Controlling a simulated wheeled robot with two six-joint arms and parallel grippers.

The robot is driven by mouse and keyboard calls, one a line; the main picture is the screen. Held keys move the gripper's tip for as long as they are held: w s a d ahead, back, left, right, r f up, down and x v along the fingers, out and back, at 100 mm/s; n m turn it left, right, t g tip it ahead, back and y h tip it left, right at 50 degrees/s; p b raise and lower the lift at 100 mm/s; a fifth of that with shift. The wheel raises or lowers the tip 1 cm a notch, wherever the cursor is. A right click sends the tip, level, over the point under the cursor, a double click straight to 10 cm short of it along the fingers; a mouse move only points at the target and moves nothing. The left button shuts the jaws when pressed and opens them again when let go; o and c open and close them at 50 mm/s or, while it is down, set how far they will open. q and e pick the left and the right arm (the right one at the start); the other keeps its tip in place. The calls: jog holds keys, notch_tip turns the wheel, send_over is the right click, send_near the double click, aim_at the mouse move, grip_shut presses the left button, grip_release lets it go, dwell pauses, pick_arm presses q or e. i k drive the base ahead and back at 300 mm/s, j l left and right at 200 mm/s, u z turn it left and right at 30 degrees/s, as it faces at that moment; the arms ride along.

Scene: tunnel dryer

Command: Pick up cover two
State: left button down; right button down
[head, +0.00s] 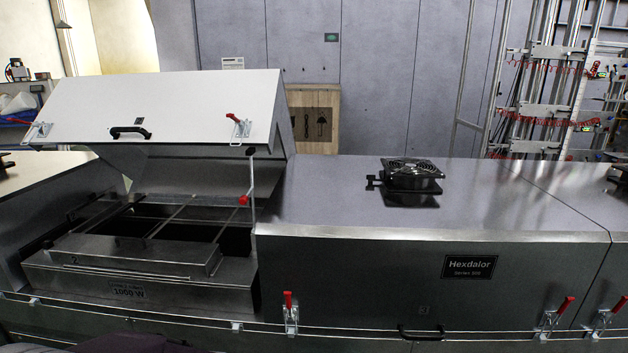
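I cannot make out a label that reads cover two. In the head view a light grey hinged hood (160,103) with a black handle and red latches stands open at the left. Neither of my grippers is in view.
A black fan (412,174) sits on top of the closed section. A red-tipped stay (250,185) stands by the open hood. Red-handled latches (290,313) and a thin rail run along the front.

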aim_at(195, 260)
jog(key=u, duration=1.4)
